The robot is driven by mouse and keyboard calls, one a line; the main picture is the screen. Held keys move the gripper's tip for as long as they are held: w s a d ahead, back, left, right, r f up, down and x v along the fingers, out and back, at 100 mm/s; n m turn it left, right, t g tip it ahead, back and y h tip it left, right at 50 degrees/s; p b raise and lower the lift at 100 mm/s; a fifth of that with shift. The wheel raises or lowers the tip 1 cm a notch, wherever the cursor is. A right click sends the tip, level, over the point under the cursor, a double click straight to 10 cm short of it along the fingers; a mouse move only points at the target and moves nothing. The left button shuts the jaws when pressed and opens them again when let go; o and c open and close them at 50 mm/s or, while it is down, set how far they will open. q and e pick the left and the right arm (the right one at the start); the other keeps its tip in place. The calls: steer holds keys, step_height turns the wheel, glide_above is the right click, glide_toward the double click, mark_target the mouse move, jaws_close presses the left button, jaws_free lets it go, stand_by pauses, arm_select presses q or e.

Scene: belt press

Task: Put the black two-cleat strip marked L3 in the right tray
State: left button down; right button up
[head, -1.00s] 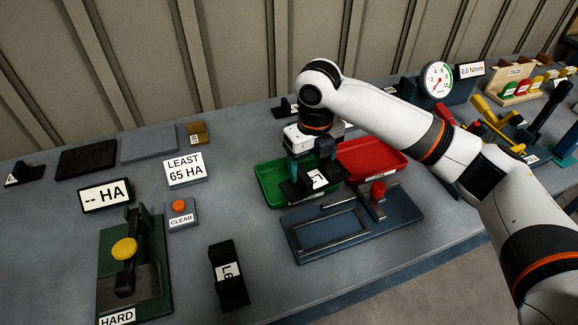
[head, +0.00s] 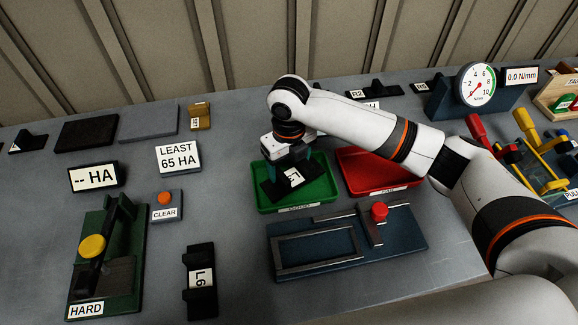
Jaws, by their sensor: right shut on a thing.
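A black strip (head: 274,190) with a white label is in my right gripper (head: 290,168). The label shows an L turned in the picture; its other mark is partly hidden. My right gripper is shut on the strip, and its fingertips are partly hidden. The strip lies tilted within the outline of the green tray (head: 318,194); I cannot tell whether it touches the floor. The red tray (head: 352,178) stands just right of the green one, partly behind my right arm. My left gripper is not in view.
A blue clamp fixture (head: 400,240) with a red knob stands in front of the trays. A black strip marked L6 (head: 203,280) lies at front left. A green hardness tester (head: 125,270) and the "LEAST 65 HA" sign (head: 178,158) are at left. A dial gauge (head: 477,85) stands back right.

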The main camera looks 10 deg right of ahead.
mark_target(289, 172)
steer(key=shift+f, duration=0.95)
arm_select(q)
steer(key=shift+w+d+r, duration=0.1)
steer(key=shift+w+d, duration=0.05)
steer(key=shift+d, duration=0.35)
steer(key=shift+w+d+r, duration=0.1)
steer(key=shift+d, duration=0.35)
arm_select(e)
steer(key=o, duration=1.1)
steer(key=shift+f, duration=0.15)
steer(key=shift+c, duration=0.2)
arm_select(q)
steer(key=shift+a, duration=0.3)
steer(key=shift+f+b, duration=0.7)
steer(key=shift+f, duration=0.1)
arm_select(e)
step_height(289, 172, up, 12)
steer(key=shift+r, duration=0.2)
